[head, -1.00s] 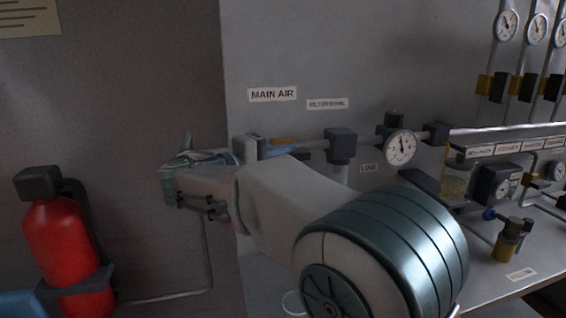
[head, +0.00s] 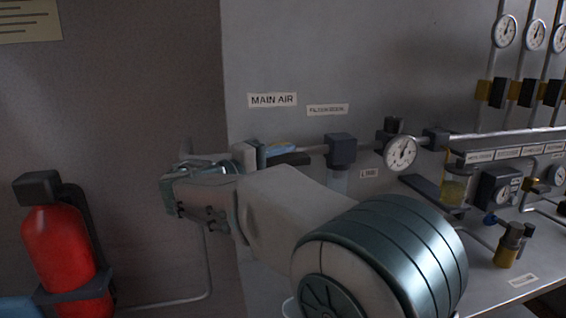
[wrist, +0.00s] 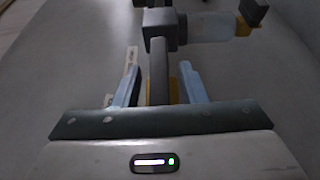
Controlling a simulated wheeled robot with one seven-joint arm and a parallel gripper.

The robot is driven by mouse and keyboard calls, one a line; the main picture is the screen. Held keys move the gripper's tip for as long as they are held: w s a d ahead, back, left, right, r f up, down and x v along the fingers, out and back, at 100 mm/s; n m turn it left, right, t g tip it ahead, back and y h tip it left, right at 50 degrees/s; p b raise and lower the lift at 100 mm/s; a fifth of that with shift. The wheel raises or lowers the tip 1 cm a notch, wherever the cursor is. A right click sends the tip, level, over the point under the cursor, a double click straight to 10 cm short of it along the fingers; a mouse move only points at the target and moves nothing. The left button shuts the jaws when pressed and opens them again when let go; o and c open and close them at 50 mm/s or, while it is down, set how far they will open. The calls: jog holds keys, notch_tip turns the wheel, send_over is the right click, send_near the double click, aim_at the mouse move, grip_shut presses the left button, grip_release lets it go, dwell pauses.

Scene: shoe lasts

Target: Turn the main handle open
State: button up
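My gripper (wrist: 160,84) is open, its two pale blue fingers apart on either side of a dark grey bar (wrist: 158,68). I cannot tell whether this bar is the main handle or the air pipe. Gaps show between the bar and both fingers. A yellow part (wrist: 174,90), likely the valve, shows behind the bar. In the head view my gripper (head: 284,152) is at the pipe's left end, under the "MAIN AIR" label (head: 272,100). My wrist and fingers hide most of the valve there.
A filter block (head: 340,148) with a clear bowl stands just right of my fingers, then a round gauge (head: 400,152). More gauges and valves fill the panel's right side. A red extinguisher (head: 58,245) hangs at the left.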

jog(key=v, duration=1.3)
jog(key=shift+s+a+b, duration=0.25)
jog(key=shift+a+b, duration=0.1)
jog(key=shift+b, duration=0.05)
jog(key=s+d+f+g+y+p, duration=0.1)
jog(key=d+f+g+y, duration=0.2)
jog(key=d, duration=0.7)
jog(key=s+d+f+g+y+p, duration=0.15)
jog(key=d+f+g, duration=0.35)
jog(key=d, duration=0.6)
jog(key=s+d+f+m+y+p, duration=0.3)
jog(key=s+d+f+m+y, duration=0.3)
jog(key=s+f, duration=0.5)
jog(key=shift+s+d+f+m+g+y, duration=0.2)
jog(key=shift+s+f+m+g+y, duration=0.15)
jog(key=shift+s+m+y, duration=1.15)
jog(key=shift+w+n+y, duration=0.2)
jog(key=shift+n+y, duration=0.15)
jog(key=shift+n, duration=0.15)
